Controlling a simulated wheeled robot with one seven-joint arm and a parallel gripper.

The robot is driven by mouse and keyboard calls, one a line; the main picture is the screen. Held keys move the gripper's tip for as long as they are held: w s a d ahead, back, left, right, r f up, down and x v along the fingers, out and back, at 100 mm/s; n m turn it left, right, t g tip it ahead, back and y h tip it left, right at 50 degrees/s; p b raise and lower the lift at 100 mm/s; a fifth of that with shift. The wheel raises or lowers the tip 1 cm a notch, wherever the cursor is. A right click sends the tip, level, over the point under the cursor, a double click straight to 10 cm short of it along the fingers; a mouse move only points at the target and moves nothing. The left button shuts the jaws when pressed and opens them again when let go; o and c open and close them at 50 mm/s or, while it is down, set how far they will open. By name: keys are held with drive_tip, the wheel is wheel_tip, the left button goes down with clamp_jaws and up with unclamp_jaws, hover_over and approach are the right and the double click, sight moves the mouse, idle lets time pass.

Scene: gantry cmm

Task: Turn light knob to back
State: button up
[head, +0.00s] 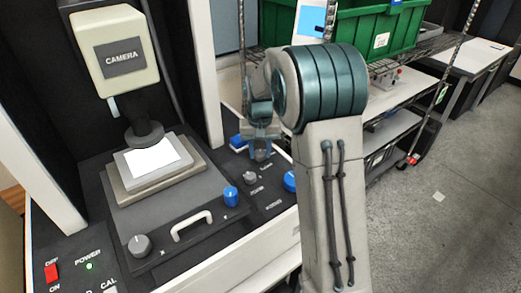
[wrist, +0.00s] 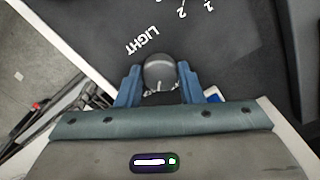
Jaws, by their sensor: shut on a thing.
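The light knob (wrist: 160,68) is a round dark grey knob on the black panel, beside the white word LIGHT in the wrist view. My gripper (wrist: 159,76) has one blue finger on each side of it and is shut on it. In the head view, my gripper (head: 262,131) points down over the right part of the machine's panel, and my arm covers part of that area.
A white-and-grey camera head (head: 118,50) stands over a stage (head: 194,163) at left. A blue knob (head: 231,196), a grey knob (head: 139,245) and a white handle (head: 191,226) sit in front. A green crate (head: 425,25) stands on the rack behind.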

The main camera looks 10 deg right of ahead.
sight(260, 153)
drive_tip(key=shift+m, duration=0.3)
drive_tip(key=o, duration=1)
wheel_tip(260, 153, up, 14)
idle(0.3)
drive_tip(key=s+f+n+t, duration=0.1)
drive_tip(key=s+f, duration=0.2)
drive_tip(key=s, duration=1.1)
drive_tip(key=s+f+n+t, duration=0.1)
drive_tip(key=s+f+t, duration=0.1)
drive_tip(key=s, duration=1.1)
drive_tip(key=shift+s+f, duration=0.4)
drive_tip(key=shift+f, duration=0.15)
